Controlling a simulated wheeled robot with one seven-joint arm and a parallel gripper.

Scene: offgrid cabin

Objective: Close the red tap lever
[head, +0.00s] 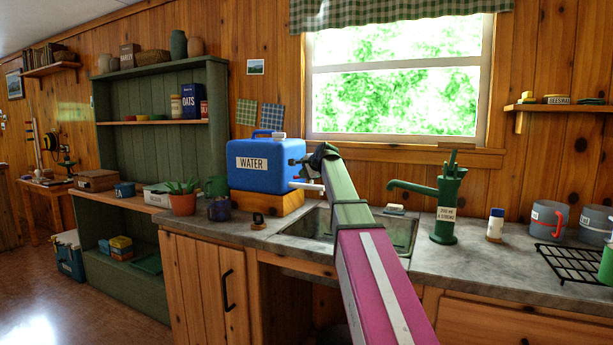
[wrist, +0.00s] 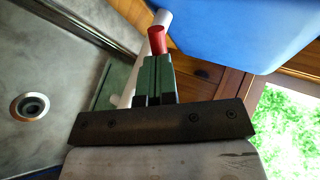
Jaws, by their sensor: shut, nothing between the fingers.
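The blue water container (head: 245,178) labelled WATER stands on a wooden block (head: 270,204) at the left of the sink. It also fills the upper right of the wrist view (wrist: 235,28). The red tap lever (wrist: 157,40) shows in the wrist view just past my fingertips; I cannot tell whether they touch it. The white tap pipe (wrist: 153,50) runs beside and behind the lever. In the head view the white pipe (head: 307,186) shows, but my arm hides the red lever. My gripper (wrist: 157,62) is shut and empty, pointing toward the container.
The metal sink (head: 397,232) lies under my arm, its drain (wrist: 31,107) at left in the wrist view. A green hand pump (head: 446,205) stands right of the sink. A potted plant (head: 181,203) and a dark mug (head: 220,209) stand left of the container.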

